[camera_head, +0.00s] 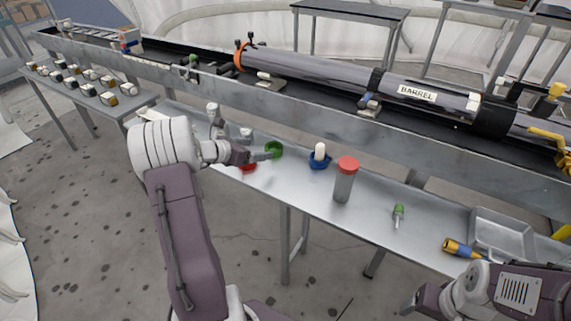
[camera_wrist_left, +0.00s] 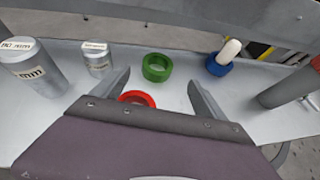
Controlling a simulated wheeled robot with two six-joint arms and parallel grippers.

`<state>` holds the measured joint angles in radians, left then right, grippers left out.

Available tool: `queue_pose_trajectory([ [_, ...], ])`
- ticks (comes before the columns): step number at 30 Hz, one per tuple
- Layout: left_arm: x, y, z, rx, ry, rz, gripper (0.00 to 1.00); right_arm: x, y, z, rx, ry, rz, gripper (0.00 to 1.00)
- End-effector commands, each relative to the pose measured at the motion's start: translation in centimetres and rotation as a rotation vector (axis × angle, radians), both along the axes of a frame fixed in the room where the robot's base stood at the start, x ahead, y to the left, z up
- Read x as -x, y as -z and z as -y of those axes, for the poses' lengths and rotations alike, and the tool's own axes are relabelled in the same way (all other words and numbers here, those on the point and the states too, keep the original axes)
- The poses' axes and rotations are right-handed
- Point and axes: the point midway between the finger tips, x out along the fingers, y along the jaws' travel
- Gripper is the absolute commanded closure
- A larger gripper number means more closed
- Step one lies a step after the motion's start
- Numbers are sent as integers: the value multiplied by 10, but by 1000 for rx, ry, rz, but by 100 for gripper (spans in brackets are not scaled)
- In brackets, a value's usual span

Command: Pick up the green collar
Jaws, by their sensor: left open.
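The green collar (camera_head: 274,149) lies flat on the metal shelf, between a red collar and a blue collar. In the left wrist view the green collar (camera_wrist_left: 157,67) is a short open ring, just beyond and between my fingertips. My left gripper (camera_head: 262,156) is open and points at it from the left. In the left wrist view the two fingers of this gripper (camera_wrist_left: 158,78) stand wide apart with nothing held. The red collar (camera_wrist_left: 137,98) lies nearer, partly hidden by the gripper body. My right arm shows at the lower right, but its fingertips are not clearly visible.
The blue collar (camera_head: 319,161) with a white peg stands to the right. Beyond it are a red-capped grey cylinder (camera_head: 344,180), a green-handled tool (camera_head: 398,214) and a metal tray (camera_head: 505,235). Labelled metal cylinders (camera_wrist_left: 36,70) stand left. The long barrel rig (camera_head: 350,85) runs behind.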

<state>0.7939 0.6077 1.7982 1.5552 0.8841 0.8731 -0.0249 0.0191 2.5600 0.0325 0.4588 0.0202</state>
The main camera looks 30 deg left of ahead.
Motion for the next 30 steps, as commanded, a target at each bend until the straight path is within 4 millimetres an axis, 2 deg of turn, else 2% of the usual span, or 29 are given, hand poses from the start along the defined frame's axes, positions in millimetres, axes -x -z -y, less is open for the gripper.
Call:
queue_pose_trajectory([
  [2, 3, 2, -5, -2, -10, 1, 17, 0, 3, 0, 0, 0, 1, 23],
  [6, -1, 4, -3, -2, -8, 0, 17, 0, 3, 0, 0, 0, 1, 23],
  [12, -27, 20, 5, -3, -4, -1, 17, 0, 13, 0, 0, 0, 0, 23],
  [17, -35, 22, 7, -3, -5, 0, 17, 0, 15, 0, 0, 0, 0, 23],
  [24, -71, 41, 17, -4, -5, 0, 17, 0, 27, 0, 0, 0, 0, 23],
  [30, -76, 41, 18, -3, -7, 0, 17, 0, 27, 0, 0, 0, 0, 23],
])
